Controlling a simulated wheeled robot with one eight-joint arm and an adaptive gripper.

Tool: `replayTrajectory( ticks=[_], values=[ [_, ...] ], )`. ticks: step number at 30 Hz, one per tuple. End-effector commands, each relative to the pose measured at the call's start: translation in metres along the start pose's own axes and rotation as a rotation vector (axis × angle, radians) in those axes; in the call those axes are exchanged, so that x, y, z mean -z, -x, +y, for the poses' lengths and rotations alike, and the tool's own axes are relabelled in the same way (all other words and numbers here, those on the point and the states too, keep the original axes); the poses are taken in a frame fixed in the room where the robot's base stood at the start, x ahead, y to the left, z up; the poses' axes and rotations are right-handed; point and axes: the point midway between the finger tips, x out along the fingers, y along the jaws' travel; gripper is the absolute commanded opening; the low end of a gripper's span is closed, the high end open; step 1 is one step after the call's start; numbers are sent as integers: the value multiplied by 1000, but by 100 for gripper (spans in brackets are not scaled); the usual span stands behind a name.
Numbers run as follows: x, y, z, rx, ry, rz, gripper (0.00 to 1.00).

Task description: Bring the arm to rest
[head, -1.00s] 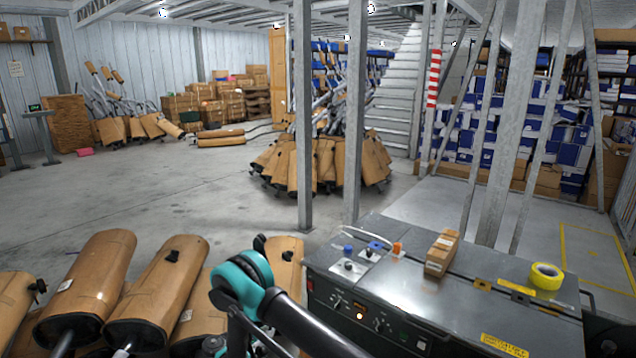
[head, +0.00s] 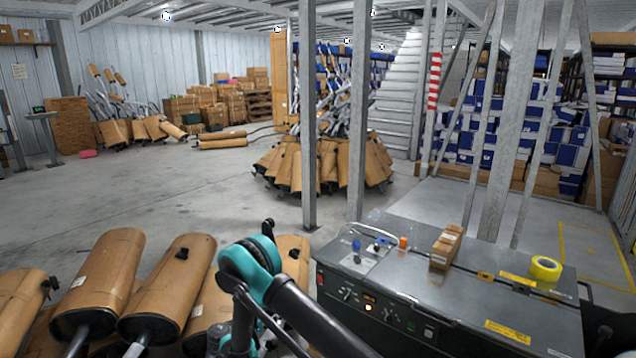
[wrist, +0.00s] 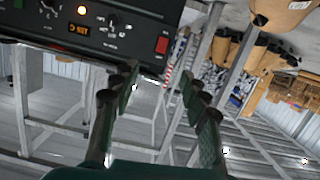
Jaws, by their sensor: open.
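My arm with its teal joint (head: 249,262) shows at the bottom centre of the head view, between the wrapped mufflers and the machine. The gripper's fingers cannot be made out in the head view. In the wrist view my gripper (wrist: 157,82) is open, its two dark fingers apart with nothing between them. The wrist picture is turned over: the machine's control panel (wrist: 95,28) is at its top left, beyond the fingers.
The dark machine (head: 450,297) stands at right with a small carton (head: 446,247) and yellow tape roll (head: 546,268) on top. Wrapped mufflers (head: 168,288) lie at lower left. Steel posts (head: 308,120) rise behind. Open floor (head: 130,205) lies beyond the mufflers.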

Motion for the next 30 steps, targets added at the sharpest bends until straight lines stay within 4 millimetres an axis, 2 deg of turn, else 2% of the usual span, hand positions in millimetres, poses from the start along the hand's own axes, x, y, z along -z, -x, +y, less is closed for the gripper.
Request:
replayTrajectory(
  ticks=[8, 11, 17, 21, 30],
  values=[
    [40, -28, 18, -24, 86, -100, 45],
    [61, -42, 32, -32, 133, -157, 45],
    [107, -70, 75, -33, 235, -302, 45],
    [134, -83, 112, -18, 296, -402, 45],
    [178, -92, 202, 49, 393, -600, 45]
  ],
)
